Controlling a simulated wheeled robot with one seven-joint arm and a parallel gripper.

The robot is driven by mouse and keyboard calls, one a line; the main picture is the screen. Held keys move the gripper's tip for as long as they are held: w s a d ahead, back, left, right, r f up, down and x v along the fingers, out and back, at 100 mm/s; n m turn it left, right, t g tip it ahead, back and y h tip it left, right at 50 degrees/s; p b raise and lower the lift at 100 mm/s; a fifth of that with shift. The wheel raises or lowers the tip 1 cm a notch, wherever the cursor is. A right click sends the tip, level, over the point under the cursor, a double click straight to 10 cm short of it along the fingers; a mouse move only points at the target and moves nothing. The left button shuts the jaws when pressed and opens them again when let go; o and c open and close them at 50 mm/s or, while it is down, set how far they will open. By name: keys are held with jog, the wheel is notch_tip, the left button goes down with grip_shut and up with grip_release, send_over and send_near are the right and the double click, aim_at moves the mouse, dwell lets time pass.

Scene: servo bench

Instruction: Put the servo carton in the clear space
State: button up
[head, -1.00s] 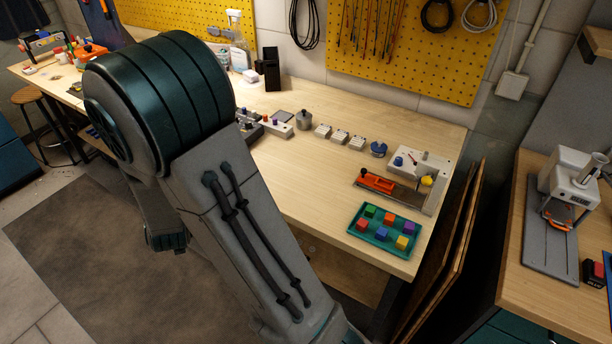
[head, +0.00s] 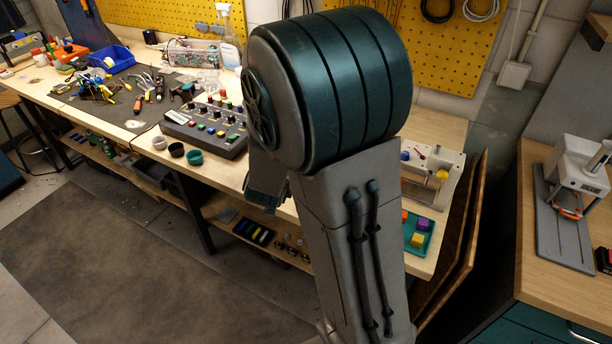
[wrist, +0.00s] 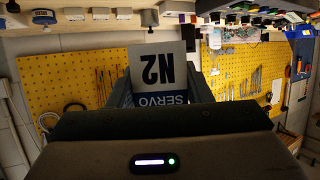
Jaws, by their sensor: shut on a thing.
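The servo carton (wrist: 160,68) shows in the wrist view, white with a blue band reading "SERVO" and "N2" upside down. My gripper (wrist: 163,80) is shut on it, with a finger on each side. The carton hangs in the air, with the pegboard wall behind it. The bench (head: 440,130) runs along the wall. I cannot tell which patch is the clear space; my arm covers much of the bench's right half.
A control box with knobs (head: 208,128) and small cups (head: 177,150) stand left of my arm. A green tray with coloured cubes (head: 418,235) and a grey-white device (head: 432,165) are to its right. Tools lie on a dark mat (head: 130,105) further left.

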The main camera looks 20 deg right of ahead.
jog(key=s+d+f+m+g+h+b, duration=0.2)
jog(key=s+d+m+g+h+b, duration=0.25)
jog(key=s+d, duration=0.75)
jog(key=shift+m+t, duration=0.35)
jog(key=w+f, duration=0.2)
jog(key=w, duration=0.2)
jog(key=w+a+f, duration=0.1)
jog(key=w+f, duration=0.2)
jog(key=w, duration=0.1)
jog(key=w+f+b, duration=0.1)
jog(key=w+f, duration=0.1)
jog(key=w, duration=0.2)
jog(key=shift+w+a+f, duration=0.15)
jog(key=shift+w+a, duration=0.1)
jog(key=shift+w+f+b, duration=0.1)
jog(key=shift+f+b, duration=0.35)
jog(key=shift+f, duration=1.6)
jog(key=shift+f, duration=0.15)
jog(key=o, duration=1)
